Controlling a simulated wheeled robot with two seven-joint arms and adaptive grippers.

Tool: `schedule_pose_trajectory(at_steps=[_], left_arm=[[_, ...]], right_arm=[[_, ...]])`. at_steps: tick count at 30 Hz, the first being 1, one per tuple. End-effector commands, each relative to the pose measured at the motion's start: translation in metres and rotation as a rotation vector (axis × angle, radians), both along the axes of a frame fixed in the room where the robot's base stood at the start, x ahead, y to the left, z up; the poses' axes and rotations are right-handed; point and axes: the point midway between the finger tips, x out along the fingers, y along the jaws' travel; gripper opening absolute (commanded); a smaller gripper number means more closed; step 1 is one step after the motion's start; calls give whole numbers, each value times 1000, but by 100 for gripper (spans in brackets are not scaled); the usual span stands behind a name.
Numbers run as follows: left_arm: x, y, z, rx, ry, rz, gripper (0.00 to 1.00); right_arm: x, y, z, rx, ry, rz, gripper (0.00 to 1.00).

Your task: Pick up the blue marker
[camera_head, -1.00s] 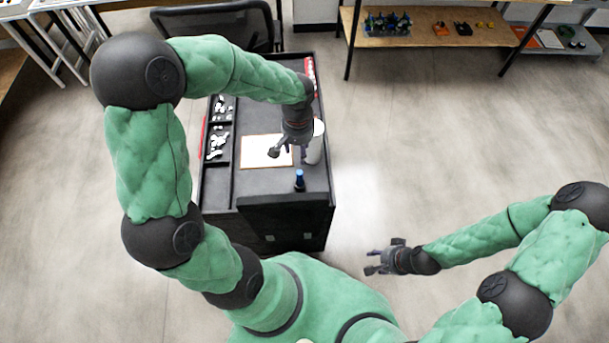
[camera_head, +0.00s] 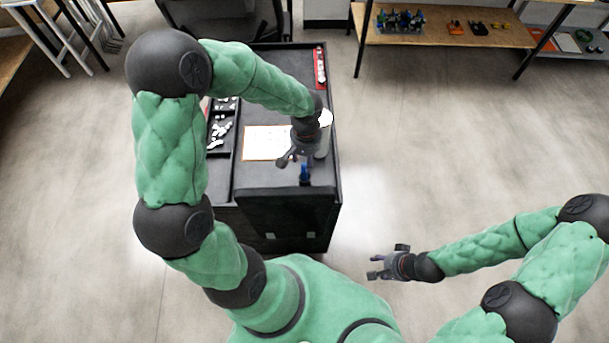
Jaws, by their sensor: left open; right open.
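The blue marker (camera_head: 304,174) stands upright on the dark cart top (camera_head: 266,174), near the cart's front right part. My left gripper (camera_head: 293,163) reaches down from above and is open, just behind and to the left of the marker in the picture. The gripper partly overlaps the marker's upper end, and I cannot tell whether they touch. My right gripper (camera_head: 373,267) is open and empty, out over the floor to the right of the cart.
A white sheet on a clipboard (camera_head: 261,143) lies left of the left gripper. A white cylinder (camera_head: 325,140) stands right behind it. Trays with small white parts (camera_head: 219,133) line the cart's left. A red rack (camera_head: 320,68) lies at the back right.

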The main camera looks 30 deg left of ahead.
Motion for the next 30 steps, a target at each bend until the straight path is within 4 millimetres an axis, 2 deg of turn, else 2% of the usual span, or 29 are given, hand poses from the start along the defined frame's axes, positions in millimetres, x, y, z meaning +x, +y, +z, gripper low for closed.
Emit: schedule_pose_trajectory(at_steps=[5,15,25,30], left_arm=[[-1,0,-11,0,1,2,49],[-7,0,-54,-1,2,1,49],[-7,0,-58,-1,0,1,49],[-7,0,-58,-1,0,1,1]], right_arm=[[0,0,-3,0,0,0,43],[0,0,-14,0,0,0,43],[0,0,-14,0,0,0,43],[0,0,-14,0,0,0,43]])
